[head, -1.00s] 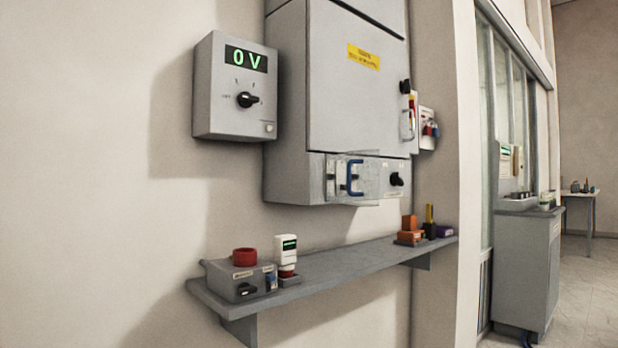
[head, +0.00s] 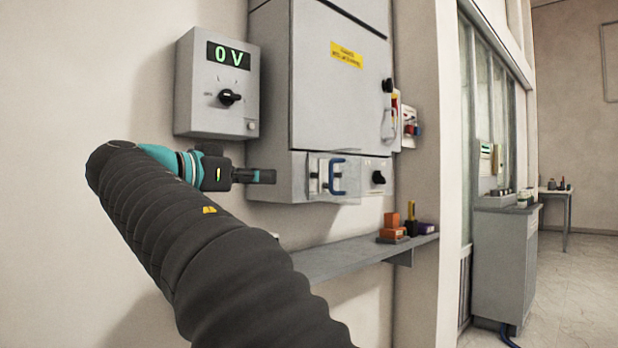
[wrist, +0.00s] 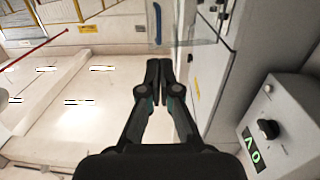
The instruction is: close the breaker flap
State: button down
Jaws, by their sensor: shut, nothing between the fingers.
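The breaker flap (head: 349,192) is a clear panel with a blue handle (head: 338,178) on the lower front of the grey cabinet. In the wrist view the clear flap (wrist: 183,28) stands out from the cabinet face, with the blue handle (wrist: 157,22) near its outer end. My gripper (head: 270,176) is shut and empty, left of the flap and handle in the head view. In the wrist view the fingertips (wrist: 159,66) are apart from the handle, which lies beyond them. The exact depth gap is hard to tell.
A control box (head: 217,112) reading 0 V hangs left of the cabinet (head: 340,90), above my gripper. A black knob (head: 378,177) is right of the flap. A shelf (head: 345,258) with orange and other small items (head: 393,228) runs below.

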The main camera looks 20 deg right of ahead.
aim_at(330, 176)
jog(key=p+x, duration=0.1)
jog(key=x, duration=1.3)
jog(key=shift+r, duration=0.3)
jog(key=shift+s, duration=0.1)
